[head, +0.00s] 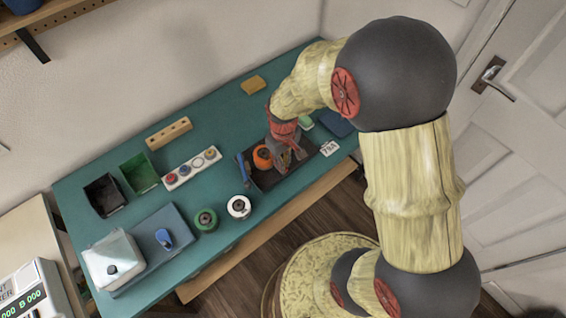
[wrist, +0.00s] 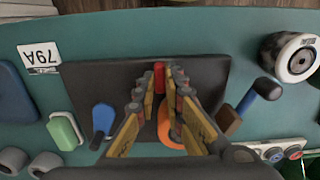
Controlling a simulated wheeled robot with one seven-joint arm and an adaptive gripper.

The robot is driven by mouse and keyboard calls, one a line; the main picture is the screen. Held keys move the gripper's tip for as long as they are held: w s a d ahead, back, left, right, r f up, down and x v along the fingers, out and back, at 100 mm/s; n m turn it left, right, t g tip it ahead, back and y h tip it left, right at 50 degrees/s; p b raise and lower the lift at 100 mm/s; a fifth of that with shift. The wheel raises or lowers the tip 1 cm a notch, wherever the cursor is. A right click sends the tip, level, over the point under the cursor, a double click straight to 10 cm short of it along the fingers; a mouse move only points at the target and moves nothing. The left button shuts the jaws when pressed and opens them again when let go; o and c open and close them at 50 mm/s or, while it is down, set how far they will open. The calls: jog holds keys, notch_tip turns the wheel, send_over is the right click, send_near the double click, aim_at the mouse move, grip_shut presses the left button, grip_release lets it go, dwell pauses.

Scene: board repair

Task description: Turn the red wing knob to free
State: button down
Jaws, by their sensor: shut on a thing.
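The red wing knob (wrist: 159,76) stands upright on a dark plate (wrist: 205,78), between my fingertips in the wrist view. My gripper (wrist: 160,82) points down at it with both fingers closed in on its sides; the fingers hide part of it. In the head view my gripper (head: 290,152) is over the dark plate (head: 262,183), and the knob cannot be made out there. A blue knob (wrist: 103,117) is on the same plate, left of my fingers in the wrist view. An orange round part (wrist: 172,132) shows partly behind my right finger.
A tool with a blue handle (wrist: 262,92) lies beside the plate. A green block (wrist: 65,131) and a 79A label (head: 328,148) are near its other side. Bins (head: 140,174) are farther left.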

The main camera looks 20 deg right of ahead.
jog(key=shift+n, duration=0.3)
jog(key=n+p, duration=0.3)
jog(key=shift+r, duration=0.15)
jog(key=n+p, duration=0.2)
jog(key=n, duration=0.3)
jog(key=n+p, duration=0.2)
jog(key=n, duration=0.2)
jog(key=n+p, duration=0.2)
jog(key=n, duration=0.3)
jog(key=shift+n, duration=0.3)
dwell(0.4)
jog(key=c, duration=1.9)
grip_release()
